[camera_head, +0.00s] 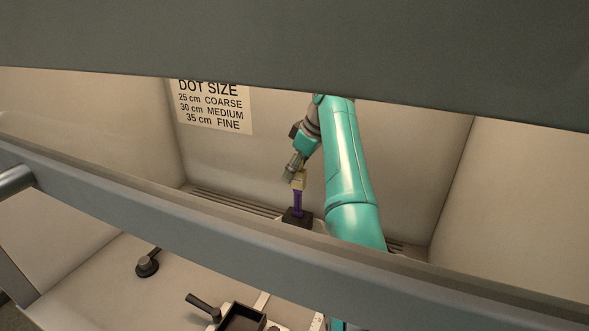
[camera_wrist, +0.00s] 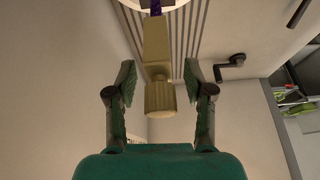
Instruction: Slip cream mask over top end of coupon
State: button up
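The cream mask (camera_wrist: 157,45) sits between my spread fingers in the wrist view, with its round knob end toward me. The purple coupon (camera_wrist: 155,7) shows at the mask's far end. In the head view, the cream mask (camera_head: 300,180) is at the top of the upright purple coupon (camera_head: 297,201), which stands in a dark holder (camera_head: 296,217). The mask appears to be over the coupon's top end; how deep is hidden. My gripper (camera_wrist: 159,68) is open, with a gap on each side of the mask. In the head view my gripper (camera_head: 290,171) is just above and left of the mask.
The coupon stands inside a pale booth with a slatted grille (camera_head: 235,203) at the back. A dot size sign (camera_head: 213,106) is on the back wall. A grey bar (camera_head: 180,225) crosses in front. A black tray (camera_head: 241,318) and a dark handle (camera_head: 203,305) are nearer.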

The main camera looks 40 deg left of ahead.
jog(key=o, duration=0.5)
jog(key=shift+v, duration=2.5)
jog(key=shift+r, duration=0.1)
notch_tip(320, 180, up, 10)
jog(key=shift+f, duration=0.1)
